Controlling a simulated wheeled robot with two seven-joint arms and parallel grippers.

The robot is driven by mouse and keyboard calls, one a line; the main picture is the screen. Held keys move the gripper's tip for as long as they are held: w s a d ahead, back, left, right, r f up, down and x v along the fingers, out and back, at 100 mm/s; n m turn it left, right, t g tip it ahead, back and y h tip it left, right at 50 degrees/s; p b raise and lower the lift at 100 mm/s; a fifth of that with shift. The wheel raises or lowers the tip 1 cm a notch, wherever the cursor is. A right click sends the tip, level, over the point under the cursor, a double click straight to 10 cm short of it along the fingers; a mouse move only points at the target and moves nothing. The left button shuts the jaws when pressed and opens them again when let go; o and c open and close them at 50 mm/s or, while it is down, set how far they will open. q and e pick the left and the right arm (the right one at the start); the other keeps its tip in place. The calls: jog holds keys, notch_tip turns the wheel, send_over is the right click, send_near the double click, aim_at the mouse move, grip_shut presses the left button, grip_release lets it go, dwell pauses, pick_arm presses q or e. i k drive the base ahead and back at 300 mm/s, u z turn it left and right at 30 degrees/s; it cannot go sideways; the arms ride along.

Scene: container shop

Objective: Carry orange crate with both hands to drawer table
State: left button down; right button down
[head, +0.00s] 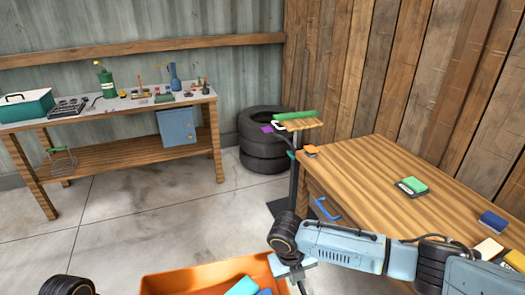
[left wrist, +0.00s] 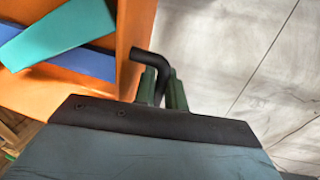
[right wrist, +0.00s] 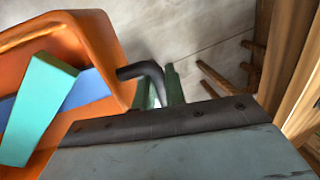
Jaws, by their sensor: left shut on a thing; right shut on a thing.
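The orange crate (head: 205,276) is at the bottom of the head view, partly cut off. It holds a teal piece (head: 243,286) and a blue piece. My left gripper (left wrist: 163,88) is shut on the crate's black handle (left wrist: 150,62) on one side. My right gripper (right wrist: 162,88) is shut on the other black handle (right wrist: 142,71); it also shows at the crate's right edge in the head view (head: 292,268). The wooden table (head: 365,170) with a blue drawer handle (head: 327,209) stands to the right, beyond my right arm. The crate is apart from it.
The table bears an orange item (head: 311,151), a green-topped block (head: 413,186) and a blue block (head: 493,222). A small stand (head: 300,124) is at its far left corner. Stacked tires (head: 262,140) and a cluttered workbench (head: 120,105) are behind. Floor (head: 140,215) at left is clear.

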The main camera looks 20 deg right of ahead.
aim_at(369, 189)
jog(key=i, duration=2.05)
jog(key=z, duration=2.5)
